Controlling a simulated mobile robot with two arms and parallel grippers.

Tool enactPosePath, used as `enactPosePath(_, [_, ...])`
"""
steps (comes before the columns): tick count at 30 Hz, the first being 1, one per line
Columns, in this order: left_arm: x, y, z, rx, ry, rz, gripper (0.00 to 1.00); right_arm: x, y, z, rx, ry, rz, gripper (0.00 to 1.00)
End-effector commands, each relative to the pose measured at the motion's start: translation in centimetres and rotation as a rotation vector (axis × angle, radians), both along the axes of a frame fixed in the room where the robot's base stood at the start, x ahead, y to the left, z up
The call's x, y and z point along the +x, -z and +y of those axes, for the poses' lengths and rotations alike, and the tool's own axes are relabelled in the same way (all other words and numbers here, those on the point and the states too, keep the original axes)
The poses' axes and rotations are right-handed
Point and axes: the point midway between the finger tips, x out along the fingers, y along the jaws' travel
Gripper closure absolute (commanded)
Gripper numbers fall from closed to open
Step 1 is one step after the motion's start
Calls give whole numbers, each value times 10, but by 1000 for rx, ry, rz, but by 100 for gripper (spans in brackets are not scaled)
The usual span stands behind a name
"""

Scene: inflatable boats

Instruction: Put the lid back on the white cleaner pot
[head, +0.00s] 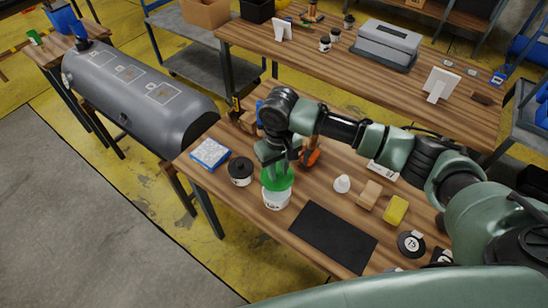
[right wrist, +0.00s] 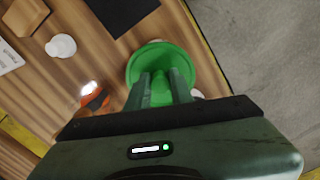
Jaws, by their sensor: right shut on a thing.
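The white cleaner pot (head: 276,201) stands upright near the front edge of the wooden workbench. The green lid (head: 283,182) is over its mouth in the head view; whether it touches the rim or hovers just above cannot be told. My right gripper (head: 276,168) points down and is shut on the lid's raised middle. In the right wrist view the lid (right wrist: 147,62) shows as a wide green disc with my right gripper's fingers (right wrist: 165,85) on it. The lid hides most of the pot there. My left gripper is not in view.
A black-lidded pot (head: 241,171) and a blue-white packet (head: 210,153) stand left of the pot. A black mat (head: 333,237) lies to the right. A white cone-like piece (head: 342,184), a wooden block (head: 370,194) and a yellow sponge (head: 395,210) sit further right.

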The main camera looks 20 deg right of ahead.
Motion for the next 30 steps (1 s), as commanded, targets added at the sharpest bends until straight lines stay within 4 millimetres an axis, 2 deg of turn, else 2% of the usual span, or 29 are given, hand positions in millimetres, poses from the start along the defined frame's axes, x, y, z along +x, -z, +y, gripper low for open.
enactPosePath(1, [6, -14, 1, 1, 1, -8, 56, 3, 2, 0, 0, -19, 6, 100])
enactPosePath(7, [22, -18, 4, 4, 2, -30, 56, 11, 21, 0, 1, -68, 0, 100])
enactPosePath(14, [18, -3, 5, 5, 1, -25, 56, 12, 33, -1, 0, -68, -1, 100])
enactPosePath(27, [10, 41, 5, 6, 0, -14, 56, 12, 67, -1, 0, -67, -2, 100])
enactPosePath(30, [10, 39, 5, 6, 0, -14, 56, 11, 72, -1, 1, -65, 1, 100])
